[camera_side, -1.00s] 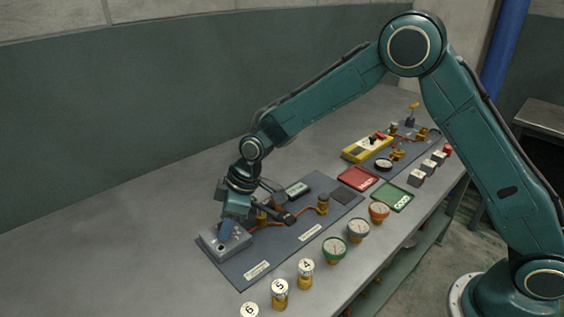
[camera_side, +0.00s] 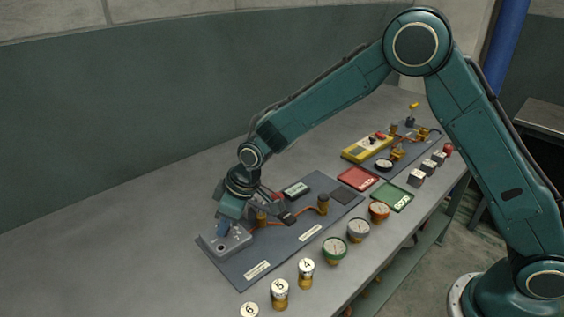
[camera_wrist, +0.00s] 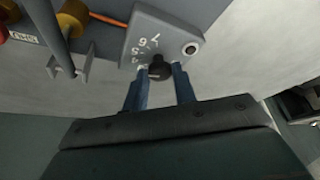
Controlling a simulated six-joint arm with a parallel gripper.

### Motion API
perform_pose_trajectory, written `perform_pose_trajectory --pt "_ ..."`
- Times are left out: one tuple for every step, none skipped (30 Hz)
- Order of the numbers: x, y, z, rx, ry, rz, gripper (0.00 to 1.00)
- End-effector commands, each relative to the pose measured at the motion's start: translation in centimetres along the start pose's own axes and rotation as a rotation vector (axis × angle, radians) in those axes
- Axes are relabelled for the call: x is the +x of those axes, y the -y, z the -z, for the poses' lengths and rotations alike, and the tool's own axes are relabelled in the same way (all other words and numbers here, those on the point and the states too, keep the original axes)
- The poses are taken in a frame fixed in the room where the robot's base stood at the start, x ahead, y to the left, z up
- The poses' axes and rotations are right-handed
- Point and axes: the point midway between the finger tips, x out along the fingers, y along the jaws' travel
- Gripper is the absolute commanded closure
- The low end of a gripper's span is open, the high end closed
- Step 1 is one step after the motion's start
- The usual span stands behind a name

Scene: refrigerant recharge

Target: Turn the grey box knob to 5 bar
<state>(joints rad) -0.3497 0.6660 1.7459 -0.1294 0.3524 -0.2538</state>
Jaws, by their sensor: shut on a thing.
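The grey box (camera_side: 232,243) sits on the near-left end of the dark panel. Its sloped face fills the upper middle of the wrist view (camera_wrist: 190,22), with white numbers beside a black knob (camera_wrist: 159,69). The two blue fingers of my gripper (camera_wrist: 160,74) are on either side of the knob and shut on it. In the side view, my gripper (camera_side: 222,229) reaches down onto the back of the box and hides the knob. I cannot tell which number the knob points to.
On the panel beside the box are brass fittings (camera_side: 323,203) with copper pipe and a small display (camera_side: 297,188). Round gauges (camera_side: 334,249) and numbered cylinders (camera_side: 280,292) line the front edge. Red (camera_side: 358,178) and green (camera_side: 392,197) trays lie to the right. The table's left side is clear.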

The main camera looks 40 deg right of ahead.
Motion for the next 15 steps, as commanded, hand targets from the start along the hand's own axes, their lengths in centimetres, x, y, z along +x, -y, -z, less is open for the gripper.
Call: perform_pose_trajectory --pt "-0.05 0.14 0.0 0.028 0.001 -0.012 0.96" --pt "-0.05 0.14 0.0 0.048 0.001 -0.021 0.96" --pt "-0.05 0.17 0.01 0.074 0.0 -0.031 0.96" --pt "-0.05 0.16 0.01 0.092 0.0 -0.039 0.96" --pt "-0.05 0.17 0.02 0.111 0.0 -0.047 0.96" --pt "-0.05 0.22 0.03 0.134 0.0 -0.056 0.96" --pt "-0.04 0.23 0.03 0.15 0.0 -0.063 0.96" --pt "-0.04 0.23 0.03 0.166 0.0 -0.07 0.96" --pt "-0.04 0.25 0.04 0.184 0.0 -0.077 0.96" --pt "-0.05 0.24 0.03 0.197 0.0 -0.082 0.96" --pt "-0.05 0.22 0.03 0.208 0.0 -0.087 0.96" --pt "-0.05 0.22 0.03 0.223 0.0 -0.093 0.96" --pt "-0.05 0.24 0.03 0.23 0.0 -0.096 0.96" --pt "-0.04 0.25 0.04 0.237 0.0 -0.099 0.96" --pt "-0.05 0.26 0.04 0.246 0.0 -0.102 0.96"
